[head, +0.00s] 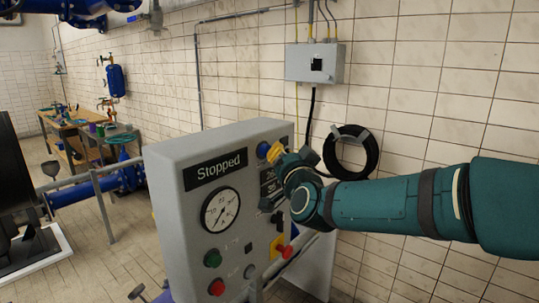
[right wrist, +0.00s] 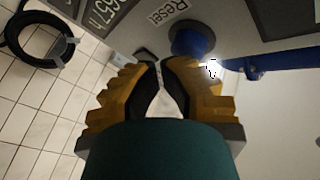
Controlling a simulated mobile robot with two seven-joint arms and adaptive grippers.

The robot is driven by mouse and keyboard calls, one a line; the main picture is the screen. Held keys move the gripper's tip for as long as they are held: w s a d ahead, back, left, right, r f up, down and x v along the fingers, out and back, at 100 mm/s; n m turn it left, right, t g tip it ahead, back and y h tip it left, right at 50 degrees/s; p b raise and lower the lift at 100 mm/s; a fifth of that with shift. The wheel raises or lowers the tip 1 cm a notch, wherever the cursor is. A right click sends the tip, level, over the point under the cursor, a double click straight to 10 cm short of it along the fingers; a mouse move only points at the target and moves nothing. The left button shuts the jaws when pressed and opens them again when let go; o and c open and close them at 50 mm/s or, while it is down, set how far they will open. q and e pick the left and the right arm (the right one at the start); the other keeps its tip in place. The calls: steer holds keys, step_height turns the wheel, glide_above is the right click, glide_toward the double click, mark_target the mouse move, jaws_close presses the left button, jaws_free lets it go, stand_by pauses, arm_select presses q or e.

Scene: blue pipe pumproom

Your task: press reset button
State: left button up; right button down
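The blue reset button (head: 262,149) is on the upper right of the grey control panel's (head: 160,200) face. In the right wrist view the blue button (right wrist: 190,40) sits beside a "Reset" label (right wrist: 168,11). My right gripper (head: 272,153) reaches in from the right, its yellow fingers close beside the button. In the right wrist view the right gripper (right wrist: 161,62) has its fingertips together with nothing between them. The tips are just below the button in the picture; I cannot tell whether they touch it. My left gripper is out of view.
The panel has a "Stopped" display (head: 215,170), a gauge (head: 221,211), a green button (head: 212,258), a red button (head: 216,287) and a red knob on yellow (head: 284,251). A grey wall box (head: 315,63) and a coiled black hose (head: 351,151) are behind.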

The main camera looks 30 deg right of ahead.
steer(key=shift+s+d+b, duration=0.35)
steer(key=shift+s+b, duration=0.1)
steer(key=shift+s, duration=0.4)
steer(key=shift+s+d+b, duration=0.35)
steer(key=shift+s+b, duration=0.15)
steer(key=shift+s, duration=0.35)
steer(key=shift+s+d+b, duration=0.35)
steer(key=shift+s+b, duration=0.1)
steer(key=shift+s, duration=0.4)
